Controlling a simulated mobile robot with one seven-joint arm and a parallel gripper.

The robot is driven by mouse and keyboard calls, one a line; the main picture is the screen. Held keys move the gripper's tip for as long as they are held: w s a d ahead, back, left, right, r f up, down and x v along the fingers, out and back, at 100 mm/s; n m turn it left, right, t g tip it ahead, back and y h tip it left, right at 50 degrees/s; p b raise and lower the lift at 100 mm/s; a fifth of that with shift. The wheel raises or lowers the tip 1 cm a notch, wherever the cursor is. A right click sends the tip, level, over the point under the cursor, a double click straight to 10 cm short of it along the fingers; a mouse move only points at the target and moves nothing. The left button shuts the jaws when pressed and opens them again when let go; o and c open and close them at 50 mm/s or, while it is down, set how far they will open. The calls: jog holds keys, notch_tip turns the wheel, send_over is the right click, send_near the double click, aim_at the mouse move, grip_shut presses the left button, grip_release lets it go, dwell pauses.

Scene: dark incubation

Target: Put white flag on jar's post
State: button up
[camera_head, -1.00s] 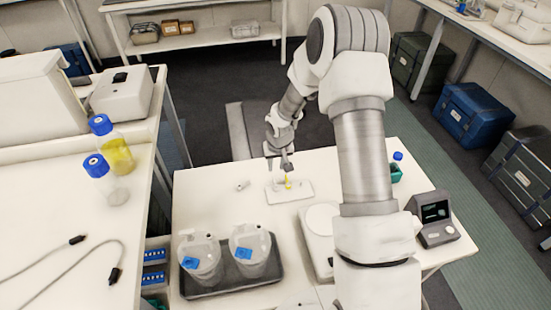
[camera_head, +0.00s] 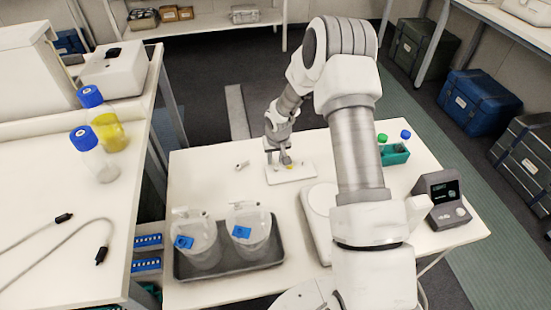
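My gripper (camera_head: 279,160) is low over the white plate (camera_head: 303,175) near the far side of the white table. Its two fingers look spread apart, and I see nothing clearly between them. A small yellow piece (camera_head: 290,167) shows on the plate beside the fingers. No white flag can be made out for sure; it may be hidden by the gripper or too small to tell. Two translucent jars, the left jar (camera_head: 203,250) and the right jar (camera_head: 250,235), stand in a dark grey tray, each with a blue label. Small uprights show at their lids, but which is the post is unclear.
The grey tray (camera_head: 215,272) fills the table's near left. A small pale object (camera_head: 242,165) lies left of the plate. A green rack (camera_head: 394,154) and dark display device (camera_head: 442,198) stand at right. My arm covers part of the right side. Bottles (camera_head: 107,120) stand on the left bench.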

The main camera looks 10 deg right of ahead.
grip_shut()
jog(key=shift+r, duration=0.15)
jog(key=shift+w+p+v, duration=0.25)
jog(key=shift+p+v, duration=0.35)
jog(key=shift+v, duration=0.45)
jog(key=shift+w+p+v, duration=0.25)
jog(key=shift+p+v, duration=0.35)
jog(key=shift+v, duration=0.45)
jog(key=shift+r, duration=0.1)
